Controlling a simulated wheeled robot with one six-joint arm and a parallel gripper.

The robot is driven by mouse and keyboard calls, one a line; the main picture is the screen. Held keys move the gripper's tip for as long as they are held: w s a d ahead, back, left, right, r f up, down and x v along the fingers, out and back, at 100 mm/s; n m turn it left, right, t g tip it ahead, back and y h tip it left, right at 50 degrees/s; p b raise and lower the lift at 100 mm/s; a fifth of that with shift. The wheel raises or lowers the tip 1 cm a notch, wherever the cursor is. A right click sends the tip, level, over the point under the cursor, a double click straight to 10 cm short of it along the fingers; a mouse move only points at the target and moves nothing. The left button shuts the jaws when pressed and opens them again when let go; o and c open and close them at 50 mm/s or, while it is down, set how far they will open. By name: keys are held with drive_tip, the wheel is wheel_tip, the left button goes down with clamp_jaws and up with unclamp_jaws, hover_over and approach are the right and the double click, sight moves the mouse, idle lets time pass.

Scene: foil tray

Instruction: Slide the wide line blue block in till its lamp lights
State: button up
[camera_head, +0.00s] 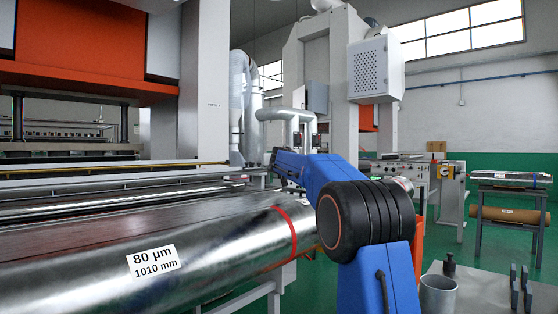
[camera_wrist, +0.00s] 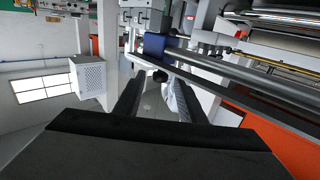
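In the wrist view a small blue block (camera_wrist: 154,45) sits against a grey metal fitting at the end of a long rail. I cannot tell how far in it is, or whether it is the wide line block. My gripper (camera_wrist: 160,82) points toward it with its two dark fingers apart. Nothing is clearly held between them; a dark knob and a pale part show in the gap, apparently beyond. The block looks farther off than the fingertips. In the head view my blue arm hides the gripper and the block. I cannot make out a lamp in either view.
A large foil roll (camera_head: 90,265) labelled 80 µm, 1010 mm lies close at the left. A grey table (camera_head: 480,292) at lower right bears a metal cup (camera_head: 438,296) and dark upright pieces (camera_head: 520,283). A white perforated cabinet (camera_head: 376,68) hangs behind. Green floor shows at right.

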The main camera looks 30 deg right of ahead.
drive_tip(key=shift+x, duration=1.45)
